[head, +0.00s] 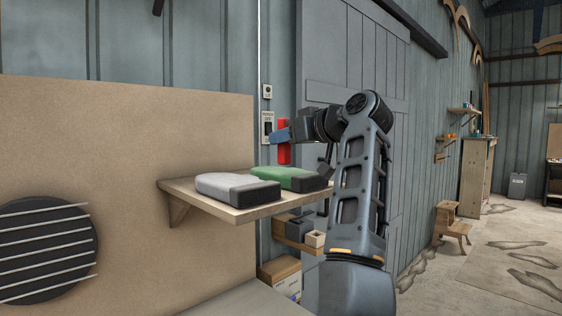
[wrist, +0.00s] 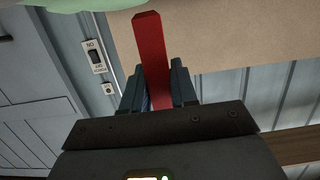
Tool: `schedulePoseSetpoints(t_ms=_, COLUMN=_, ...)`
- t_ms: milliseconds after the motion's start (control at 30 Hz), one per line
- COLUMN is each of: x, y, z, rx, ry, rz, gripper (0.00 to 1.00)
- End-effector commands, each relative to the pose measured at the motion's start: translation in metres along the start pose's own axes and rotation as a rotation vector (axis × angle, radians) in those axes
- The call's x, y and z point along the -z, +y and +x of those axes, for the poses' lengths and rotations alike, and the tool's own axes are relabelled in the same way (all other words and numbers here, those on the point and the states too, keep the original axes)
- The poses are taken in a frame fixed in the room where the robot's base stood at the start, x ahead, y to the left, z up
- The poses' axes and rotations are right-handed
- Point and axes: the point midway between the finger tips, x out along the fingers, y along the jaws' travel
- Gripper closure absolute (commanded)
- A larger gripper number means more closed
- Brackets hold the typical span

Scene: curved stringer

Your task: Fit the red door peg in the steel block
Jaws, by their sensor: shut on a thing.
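The red door peg (head: 284,154) is a long square red bar. My gripper (head: 280,137) is shut on it and holds it upright, above and behind the green case on the wall shelf. In the wrist view the peg (wrist: 151,45) stands out between the two dark fingers of my gripper (wrist: 158,75), its far end clear. I cannot make out the steel block for certain.
A wooden wall shelf (head: 240,216) bears a grey-white case (head: 235,187) and a green case (head: 290,177). A switch plate (head: 267,126) is on the wall behind the peg. A small wooden box (head: 315,239) sits low; a cardboard box (head: 280,272) is below. Open floor lies right.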

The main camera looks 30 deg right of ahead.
Motion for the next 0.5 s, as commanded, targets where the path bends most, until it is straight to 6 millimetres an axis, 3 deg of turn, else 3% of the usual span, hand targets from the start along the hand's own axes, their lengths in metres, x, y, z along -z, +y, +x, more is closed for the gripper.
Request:
schedulePoseSetpoints(t_ms=200, x=-0.017, y=-0.021, z=-0.012, rx=0.000, ry=0.000, rz=-0.001, gripper=1.00)
schedulePoseSetpoints(t_ms=367, x=-0.026, y=-0.022, z=-0.013, rx=0.000, ry=-0.001, rz=0.001, gripper=1.00)
schedulePoseSetpoints(t_ms=500, x=-0.043, y=-0.023, z=-0.008, rx=0.002, ry=-0.003, rz=0.002, gripper=1.00)
